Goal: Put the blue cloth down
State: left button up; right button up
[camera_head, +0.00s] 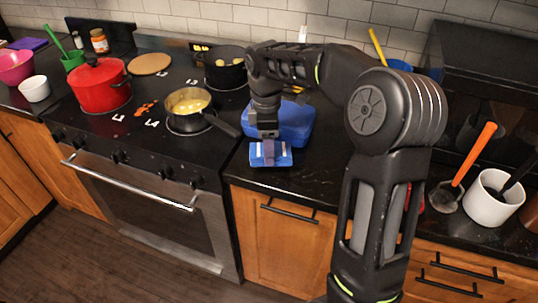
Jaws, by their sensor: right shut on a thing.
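A blue cloth (271,162) is at the front edge of the dark counter, right of the stove. My right gripper (267,148) points down and is shut on this small blue piece, which has pale marks on it. I cannot tell whether the cloth touches the counter. A larger blue object (295,122) lies just behind, partly hidden by my arm. My left gripper is out of view.
The stove holds a red pot (100,84), a pan (188,104) with yellow food and a black pot (226,67). The pan's handle points towards my right gripper. A white container (492,202) and an orange-handled utensil (474,153) stand on the right. Some dark counter (310,165) is clear.

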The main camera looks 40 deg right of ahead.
notch_tip(320, 180, down, 3)
jog(key=shift+f, duration=0.3)
grip_shut()
jog(key=shift+f, duration=0.2)
jog(key=o, duration=1.8)
grip_release()
jog(key=shift+c, duration=0.2)
jog(key=shift+r, duration=0.15)
